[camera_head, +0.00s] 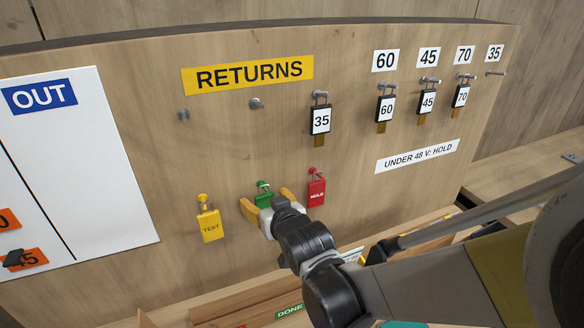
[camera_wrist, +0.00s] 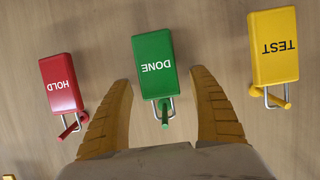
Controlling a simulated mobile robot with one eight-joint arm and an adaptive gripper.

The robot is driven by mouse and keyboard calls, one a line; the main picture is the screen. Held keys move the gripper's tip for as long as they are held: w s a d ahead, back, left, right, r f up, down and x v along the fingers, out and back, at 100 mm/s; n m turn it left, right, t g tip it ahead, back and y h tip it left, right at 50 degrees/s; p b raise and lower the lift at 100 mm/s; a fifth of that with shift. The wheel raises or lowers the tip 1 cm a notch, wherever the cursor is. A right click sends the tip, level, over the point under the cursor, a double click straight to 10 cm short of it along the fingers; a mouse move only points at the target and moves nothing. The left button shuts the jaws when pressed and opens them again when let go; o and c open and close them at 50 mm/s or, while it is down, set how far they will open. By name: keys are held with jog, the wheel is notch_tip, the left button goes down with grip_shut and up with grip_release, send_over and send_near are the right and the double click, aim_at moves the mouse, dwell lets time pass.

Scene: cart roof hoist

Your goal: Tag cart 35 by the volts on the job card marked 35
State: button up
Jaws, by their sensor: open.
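The green DONE tag (camera_wrist: 154,65) hangs on a peg on the board, between my gripper's spread fingers, with a gap on each side. In the head view the green tag (camera_head: 264,195) is partly hidden by my gripper (camera_head: 267,200), which is open. The red HOLD tag (camera_head: 316,191) hangs to its right and the yellow TEST tag (camera_head: 210,224) to its left. The wrist view shows HOLD (camera_wrist: 61,84) at left and TEST (camera_wrist: 272,46) at right. No job card marked 35 is readable, nor is cart 35 identifiable.
Under the RETURNS sign (camera_head: 248,75) hangs a key marked 35 (camera_head: 320,119). Keys 60 (camera_head: 385,107), 45 (camera_head: 427,102) and 70 (camera_head: 461,95) hang at right; the peg under label 35 (camera_head: 495,73) is empty. A strip (camera_head: 417,156) reads "UNDER 48 V: HOLD". A DONE-labelled tray (camera_head: 289,311) is below.

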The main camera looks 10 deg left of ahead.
jog(key=shift+c, duration=0.6)
jog(key=c, duration=1.3)
jog(key=shift+r, duration=0.15)
